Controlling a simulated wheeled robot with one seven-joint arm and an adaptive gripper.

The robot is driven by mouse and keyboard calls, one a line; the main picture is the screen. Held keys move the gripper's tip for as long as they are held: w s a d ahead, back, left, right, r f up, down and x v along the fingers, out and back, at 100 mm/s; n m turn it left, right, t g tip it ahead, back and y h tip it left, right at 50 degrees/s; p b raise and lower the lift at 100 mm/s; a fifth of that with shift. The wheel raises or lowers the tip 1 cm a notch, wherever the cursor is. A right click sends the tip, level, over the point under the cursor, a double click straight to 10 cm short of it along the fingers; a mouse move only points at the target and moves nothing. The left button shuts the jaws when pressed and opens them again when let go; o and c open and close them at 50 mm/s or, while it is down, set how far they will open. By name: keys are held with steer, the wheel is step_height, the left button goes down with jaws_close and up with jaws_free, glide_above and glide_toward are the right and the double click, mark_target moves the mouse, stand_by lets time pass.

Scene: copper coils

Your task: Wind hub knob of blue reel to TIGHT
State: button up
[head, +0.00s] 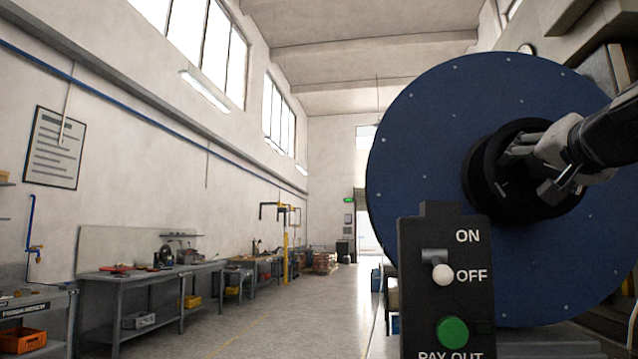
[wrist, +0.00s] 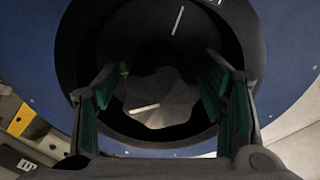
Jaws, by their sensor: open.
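The blue reel (head: 430,120) stands upright at the right of the head view. Its black hub ring (head: 475,185) surrounds a dark recess. My gripper (head: 512,172) reaches into this recess from the right. In the wrist view the grey, lobed hub knob (wrist: 160,92) sits between the two green-padded fingers of my gripper (wrist: 160,88). The fingers are open, with a dark gap showing on each side of the knob. A pale line marks the knob's lower left, and another pale line shows above on the dark hub. No TIGHT label is readable.
A black control box (head: 412,320) stands in front of the reel's lower left. Its white-tipped lever (head: 442,274) is beside OFF, above a green PAY OUT button (head: 452,333). Workbenches (head: 150,285) line the left wall. The floor (head: 290,310) between is clear.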

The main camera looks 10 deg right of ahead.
steer(key=shift+w+d, duration=0.1)
steer(key=shift+w, duration=0.2)
steer(key=c, duration=1.2)
steer(key=shift+o, duration=0.2)
steer(key=shift+m, duration=1.1)
steer(key=o, duration=1.2)
steer(key=shift+c, duration=0.2)
steer(key=shift+s, duration=0.1)
